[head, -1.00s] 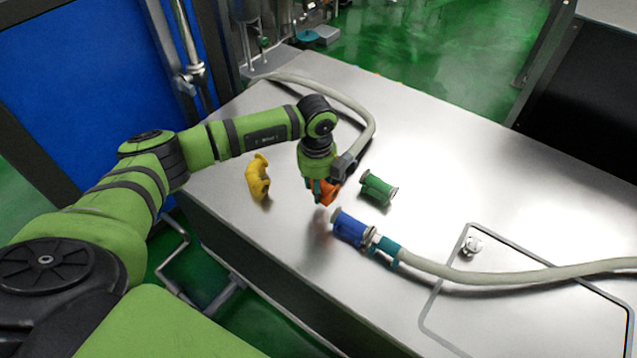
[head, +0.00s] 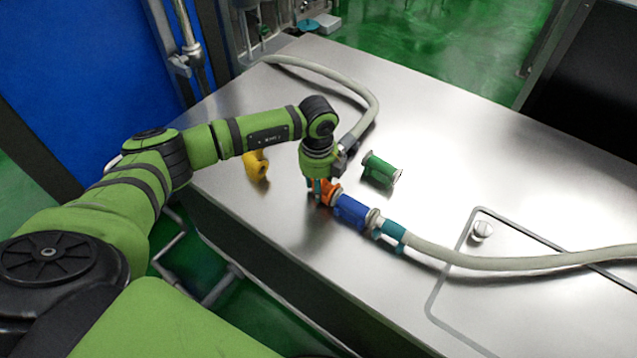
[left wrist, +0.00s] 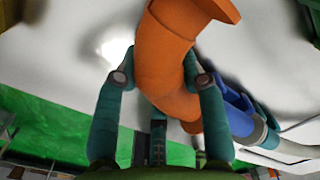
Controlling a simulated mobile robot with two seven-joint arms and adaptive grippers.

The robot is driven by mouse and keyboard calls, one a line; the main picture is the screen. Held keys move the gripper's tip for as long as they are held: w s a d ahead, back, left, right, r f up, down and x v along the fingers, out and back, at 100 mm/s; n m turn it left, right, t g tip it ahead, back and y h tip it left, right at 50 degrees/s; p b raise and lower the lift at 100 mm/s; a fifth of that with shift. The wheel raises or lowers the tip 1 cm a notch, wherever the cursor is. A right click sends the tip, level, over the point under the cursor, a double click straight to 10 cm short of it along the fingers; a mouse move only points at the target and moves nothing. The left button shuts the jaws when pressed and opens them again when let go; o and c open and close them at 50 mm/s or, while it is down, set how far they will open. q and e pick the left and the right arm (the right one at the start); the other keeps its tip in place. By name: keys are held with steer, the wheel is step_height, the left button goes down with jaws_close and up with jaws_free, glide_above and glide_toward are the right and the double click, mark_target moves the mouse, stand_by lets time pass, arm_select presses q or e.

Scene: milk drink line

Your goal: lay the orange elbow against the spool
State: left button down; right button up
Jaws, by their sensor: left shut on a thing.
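The orange elbow (head: 328,191) is held by my left gripper (head: 316,188) just above the steel table, at the left end of the blue spool (head: 352,210). In the left wrist view the fingers (left wrist: 160,80) are shut on either side of the elbow (left wrist: 165,50). The blue spool (left wrist: 232,112) shows there behind the right finger. In the head view the elbow's end meets the spool's near flange or almost does; I cannot tell whether they touch. The spool's other end joins the teal hose coupling (head: 390,233). My right gripper is not in view.
A green spool (head: 380,170) lies right of my gripper and a yellow elbow (head: 256,168) lies to its left, partly behind my arm. A pale hose (head: 480,262) runs right from the coupling; another hose (head: 345,88) curves behind.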

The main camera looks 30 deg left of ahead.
arm_select(q)
steer(key=shift+f+b, duration=0.35)
steer(key=shift+f, duration=0.15)
steer(key=c, duration=0.7)
jaws_free()
steer(key=shift+o, duration=0.2)
steer(key=shift+r, duration=0.1)
step_height(320, 180, up, 12)
steer(key=shift+s+f, duration=0.1)
steer(key=shift+s, duration=0.05)
